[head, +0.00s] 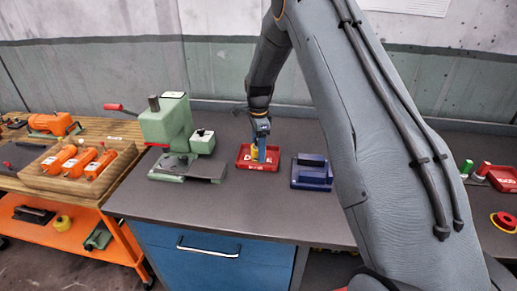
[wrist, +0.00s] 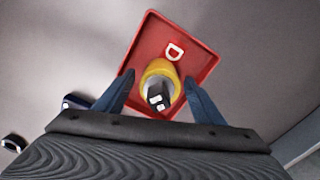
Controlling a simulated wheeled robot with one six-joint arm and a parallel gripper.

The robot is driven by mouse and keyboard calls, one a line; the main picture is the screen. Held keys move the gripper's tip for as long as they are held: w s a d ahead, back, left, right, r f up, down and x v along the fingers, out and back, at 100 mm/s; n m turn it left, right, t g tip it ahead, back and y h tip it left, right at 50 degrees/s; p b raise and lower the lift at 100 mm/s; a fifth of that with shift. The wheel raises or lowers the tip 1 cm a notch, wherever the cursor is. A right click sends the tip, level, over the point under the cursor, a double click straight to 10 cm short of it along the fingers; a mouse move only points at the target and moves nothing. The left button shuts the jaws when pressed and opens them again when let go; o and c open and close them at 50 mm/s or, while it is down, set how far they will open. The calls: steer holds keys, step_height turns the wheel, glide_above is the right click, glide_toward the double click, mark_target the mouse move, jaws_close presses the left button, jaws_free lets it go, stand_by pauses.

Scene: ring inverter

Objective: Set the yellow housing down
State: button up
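The yellow housing (wrist: 149,71) is a short round body with a dark and light insert in its top. It appears to stand in the red tray (wrist: 203,61), though its base is hidden. In the head view the housing (head: 254,154) shows beside my finger, inside the outline of the tray (head: 243,163). My gripper (wrist: 160,78) points down over the tray, its two blue fingers on either side of the housing. Narrow gaps show between fingers and housing, so it looks open. The gripper also shows in the head view (head: 261,152).
A green press (head: 168,125) stands left of the tray, and a dark blue fixture (head: 311,172) stands close to its right. A wooden crate (head: 50,181) of orange parts sits far left. The grey bench is clear in front of the tray.

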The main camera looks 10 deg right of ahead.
step_height(320, 180, up, 11)
steer(key=b, duration=0.4)
steer(key=shift+r, duration=0.45)
steer(key=shift+s+r, duration=0.15)
steer(key=shift+s, duration=0.1)
steer(key=s+f+n, duration=0.2)
steer(key=s+n, duration=0.7)
steer(key=s, duration=0.7)
steer(key=s+f+n+t, duration=0.1)
steer(key=s+f+n, duration=0.2)
steer(key=s+n, duration=0.6)
steer(key=s, duration=0.7)
steer(key=shift+s, duration=0.3)
